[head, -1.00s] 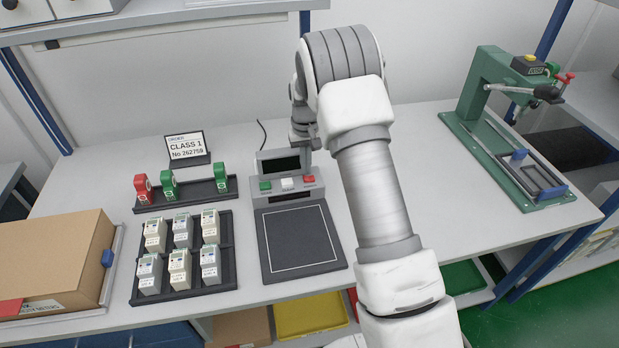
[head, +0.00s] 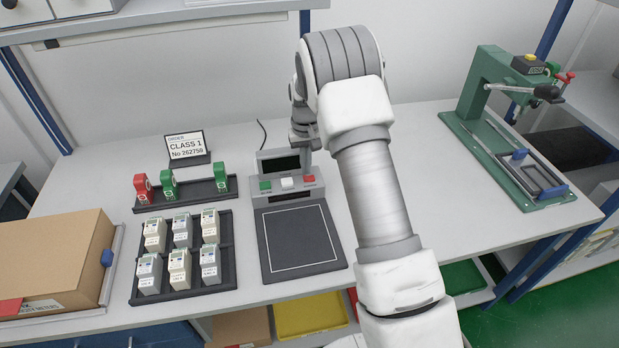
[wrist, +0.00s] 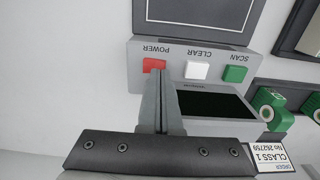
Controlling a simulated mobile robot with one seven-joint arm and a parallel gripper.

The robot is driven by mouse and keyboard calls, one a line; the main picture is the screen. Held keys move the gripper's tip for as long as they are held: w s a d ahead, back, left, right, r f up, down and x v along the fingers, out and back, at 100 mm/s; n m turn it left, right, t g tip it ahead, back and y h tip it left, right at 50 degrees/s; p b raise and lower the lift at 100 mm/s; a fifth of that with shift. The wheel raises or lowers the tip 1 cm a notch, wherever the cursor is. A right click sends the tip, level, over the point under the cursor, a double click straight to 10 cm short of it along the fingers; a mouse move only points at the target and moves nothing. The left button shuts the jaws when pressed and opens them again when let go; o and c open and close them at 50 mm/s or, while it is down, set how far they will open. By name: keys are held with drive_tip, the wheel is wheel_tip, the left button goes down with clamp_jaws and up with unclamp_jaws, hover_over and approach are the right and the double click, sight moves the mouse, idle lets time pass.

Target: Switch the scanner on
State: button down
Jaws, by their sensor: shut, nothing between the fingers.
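The scanner (head: 285,190) is a grey unit on the table with a dark screen (head: 281,163) and a flat dark pad in front. Its green SCAN button (wrist: 235,74), white CLEAR button (wrist: 197,70) and red POWER button (wrist: 154,65) show in the wrist view. My gripper (wrist: 160,78) is shut and empty, with its fingertips right at the POWER button and overlapping part of it in the picture. I cannot tell whether they touch it. In the head view my gripper (head: 304,143) is at the scanner's back right, partly hidden by my arm.
A tray of several meters (head: 232,270) and a rack of red and green pieces (head: 202,190) stand left of the scanner. An order sign (head: 186,146) is behind them. A cardboard box (head: 55,255) is at far left, a green press (head: 490,95) at right.

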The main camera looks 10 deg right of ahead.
sight(306, 178)
drive_tip(key=shift+f+b, duration=0.55)
drive_tip(key=shift+f, duration=0.35)
drive_tip(key=shift+r, duration=0.1)
drive_tip(key=shift+r+p, duration=2.15)
drive_tip(key=shift+r, duration=1.35)
